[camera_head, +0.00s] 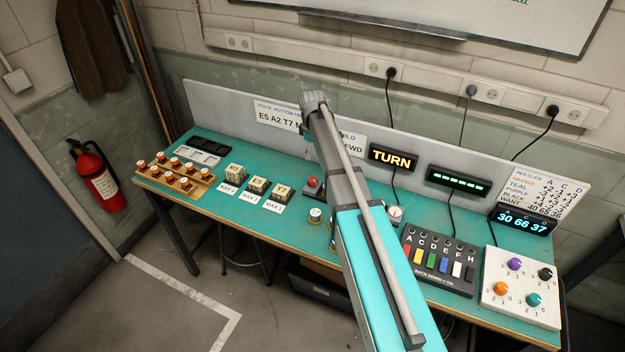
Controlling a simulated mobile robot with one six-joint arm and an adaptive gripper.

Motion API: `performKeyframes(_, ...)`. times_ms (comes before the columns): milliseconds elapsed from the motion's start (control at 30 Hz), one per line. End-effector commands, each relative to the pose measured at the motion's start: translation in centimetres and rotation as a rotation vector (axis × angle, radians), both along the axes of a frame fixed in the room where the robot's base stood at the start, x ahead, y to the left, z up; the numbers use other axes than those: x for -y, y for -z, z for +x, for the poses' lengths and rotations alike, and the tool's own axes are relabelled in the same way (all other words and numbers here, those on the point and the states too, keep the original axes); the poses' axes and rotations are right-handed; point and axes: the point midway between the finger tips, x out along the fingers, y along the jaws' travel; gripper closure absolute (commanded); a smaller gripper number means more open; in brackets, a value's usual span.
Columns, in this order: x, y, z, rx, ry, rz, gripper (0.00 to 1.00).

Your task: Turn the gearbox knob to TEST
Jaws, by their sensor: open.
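My arm crosses the middle of the bench. My gripper (313,102) is at its far end, up by the back panel, open and apart from the bench items. No knob marked TEST can be made out, and my arm hides part of the bench middle. A small round white dial (395,213) shows just right of my arm. A small white-topped cylinder (316,216) stands left of it. A sign (354,144) behind my arm is partly covered; "FWD" can be read. A lit display reads TURN (393,158).
The green bench (215,202) holds a wooden rack (174,178), several labelled blocks (257,186) and a red button (313,182) on the left. On the right are a switch box (438,262) and a white panel with coloured knobs (520,275). Cables hang behind.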

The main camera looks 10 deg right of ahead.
Motion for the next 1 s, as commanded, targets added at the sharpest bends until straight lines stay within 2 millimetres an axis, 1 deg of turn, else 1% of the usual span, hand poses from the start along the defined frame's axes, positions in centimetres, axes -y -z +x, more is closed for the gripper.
performKeyframes(33, 0.0, 0.5, 0.0, 0.0, 0.001, 0.0, 0.13)
performKeyframes(1000, 0.2, 7.8, 0.0, 0.0, 0.003, 0.0, 0.13)
